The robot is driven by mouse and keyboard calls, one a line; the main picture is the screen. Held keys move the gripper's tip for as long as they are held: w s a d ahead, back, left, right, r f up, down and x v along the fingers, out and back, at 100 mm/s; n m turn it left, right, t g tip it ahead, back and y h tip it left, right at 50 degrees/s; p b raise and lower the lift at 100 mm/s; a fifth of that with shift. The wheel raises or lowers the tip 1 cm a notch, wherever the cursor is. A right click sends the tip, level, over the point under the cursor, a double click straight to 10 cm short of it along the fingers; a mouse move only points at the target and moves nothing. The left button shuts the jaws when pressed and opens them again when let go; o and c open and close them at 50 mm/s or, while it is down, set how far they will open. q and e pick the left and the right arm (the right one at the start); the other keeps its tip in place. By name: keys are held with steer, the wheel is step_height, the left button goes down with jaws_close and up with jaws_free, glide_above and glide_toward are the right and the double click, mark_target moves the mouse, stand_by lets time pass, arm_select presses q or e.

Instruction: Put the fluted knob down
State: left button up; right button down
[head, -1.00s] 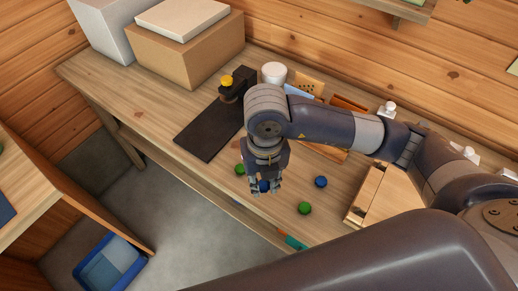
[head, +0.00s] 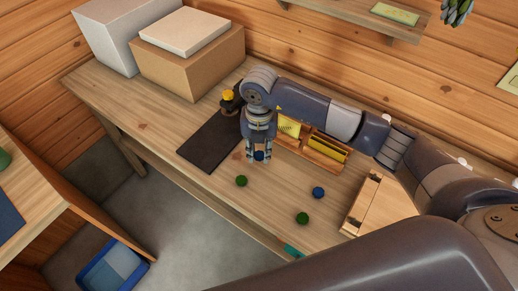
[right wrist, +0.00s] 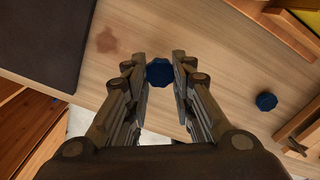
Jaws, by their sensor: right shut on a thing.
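My right gripper (head: 259,158) is shut on a blue fluted knob (head: 259,156) over the bench, beside the right edge of the dark mat. In the right wrist view the held knob (right wrist: 159,71) sits between the fingertips (right wrist: 161,75), with bare wood beyond it. I cannot tell whether it touches the bench. Another blue knob (head: 318,192) lies to the right, and it also shows in the right wrist view (right wrist: 266,102). Two green knobs (head: 241,181) (head: 302,218) lie nearer the front edge. My left gripper is out of view.
The dark mat (head: 208,147) lies to the left, with a yellow-topped black device (head: 228,97) at its back. A wooden organiser (head: 325,147) stands behind, and a wooden box (head: 365,205) at right. Cardboard boxes (head: 190,68) fill the back left. Bench between the knobs is clear.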

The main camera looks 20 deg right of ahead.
mark_target(259, 154)
steer(key=shift+w+d, duration=0.2)
steer(key=shift+w, duration=0.55)
step_height(259, 154, down, 3)
steer(key=shift+r+p, duration=0.15)
steer(key=shift+p, duration=0.75)
steer(key=shift+f, duration=0.5)
steer(key=shift+f, duration=0.15)
steer(key=c, duration=1.3)
jaws_free()
steer(key=shift+c, duration=0.2)
